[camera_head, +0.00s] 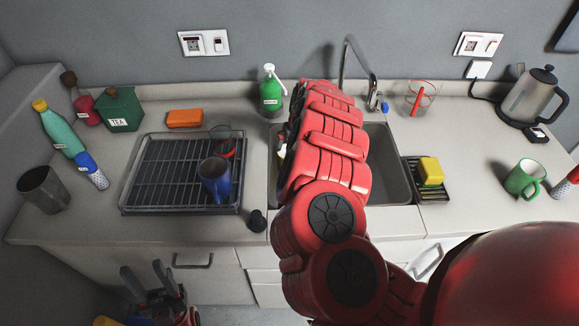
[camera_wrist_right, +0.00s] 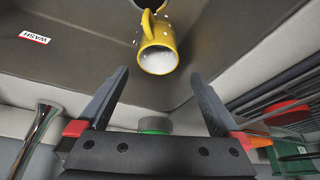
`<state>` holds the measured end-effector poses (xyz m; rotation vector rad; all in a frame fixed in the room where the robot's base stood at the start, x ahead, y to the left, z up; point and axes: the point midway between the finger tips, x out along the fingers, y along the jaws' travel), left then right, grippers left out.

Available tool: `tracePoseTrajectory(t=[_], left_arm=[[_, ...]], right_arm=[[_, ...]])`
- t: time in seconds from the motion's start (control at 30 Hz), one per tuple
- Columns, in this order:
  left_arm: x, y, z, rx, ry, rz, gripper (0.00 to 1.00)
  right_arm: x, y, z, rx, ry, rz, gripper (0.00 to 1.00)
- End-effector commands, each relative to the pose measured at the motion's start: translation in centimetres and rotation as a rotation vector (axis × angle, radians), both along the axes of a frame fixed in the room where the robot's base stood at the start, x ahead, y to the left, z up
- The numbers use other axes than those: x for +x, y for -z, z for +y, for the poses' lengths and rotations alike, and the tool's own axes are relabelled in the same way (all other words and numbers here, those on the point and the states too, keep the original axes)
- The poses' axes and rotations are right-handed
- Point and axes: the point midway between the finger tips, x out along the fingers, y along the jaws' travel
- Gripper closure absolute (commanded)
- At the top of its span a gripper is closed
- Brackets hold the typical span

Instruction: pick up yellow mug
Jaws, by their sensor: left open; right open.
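The yellow mug (camera_wrist_right: 158,50) shows in the right wrist view, inside the grey sink basin (camera_wrist_right: 85,45). White foam or specks show in its mouth and around it, and its handle points toward the top of that view. My right gripper (camera_wrist_right: 160,76) is open, with its two fingers spread on either side below the mug and nothing between them; the mug appears beyond the fingertips. In the head view my red right arm covers much of the sink (camera_head: 392,165) and hides the mug and right gripper. My left gripper (camera_head: 150,280) is open and empty, low in front of the cabinets.
A drying rack (camera_head: 150,170) with a blue mug (camera_head: 215,182) stands left of the sink. A yellow sponge (camera_head: 431,170), green mug (camera_head: 523,180) and kettle (camera_head: 533,97) are right. The faucet (camera_head: 358,65) and green soap bottle (camera_head: 270,95) stand behind the sink.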

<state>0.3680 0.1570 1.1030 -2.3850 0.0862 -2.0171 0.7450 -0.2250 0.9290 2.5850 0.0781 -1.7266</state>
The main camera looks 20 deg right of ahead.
Motion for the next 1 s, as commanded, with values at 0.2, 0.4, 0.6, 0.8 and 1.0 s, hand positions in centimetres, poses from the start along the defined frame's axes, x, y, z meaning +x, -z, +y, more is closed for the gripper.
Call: tracePoseTrajectory(t=[0.2, 0.4, 0.6, 0.8, 1.0], left_arm=[[0.0, 3.2, 0.0, 0.000, 0.000, 0.000, 0.50], [0.0, 2.9, 0.0, 0.000, 0.000, 0.000, 0.50], [0.0, 2.8, 0.0, 0.000, 0.000, 0.000, 0.50], [0.0, 2.7, 0.0, 0.000, 0.000, 0.000, 0.50], [0.0, 2.3, 0.0, 0.000, 0.000, 0.000, 0.50]], right_arm=[[0.9, 3.3, -0.2, -0.002, 0.002, 0.004, 0.00], [2.0, 5.6, -0.2, -0.007, 0.002, 0.005, 0.00], [2.7, 6.9, -0.1, -0.005, 0.002, 0.003, 0.00], [3.0, 7.3, -0.1, -0.003, 0.002, 0.001, 0.00], [3.4, 9.0, -0.3, -0.007, 0.002, 0.000, 0.00]])
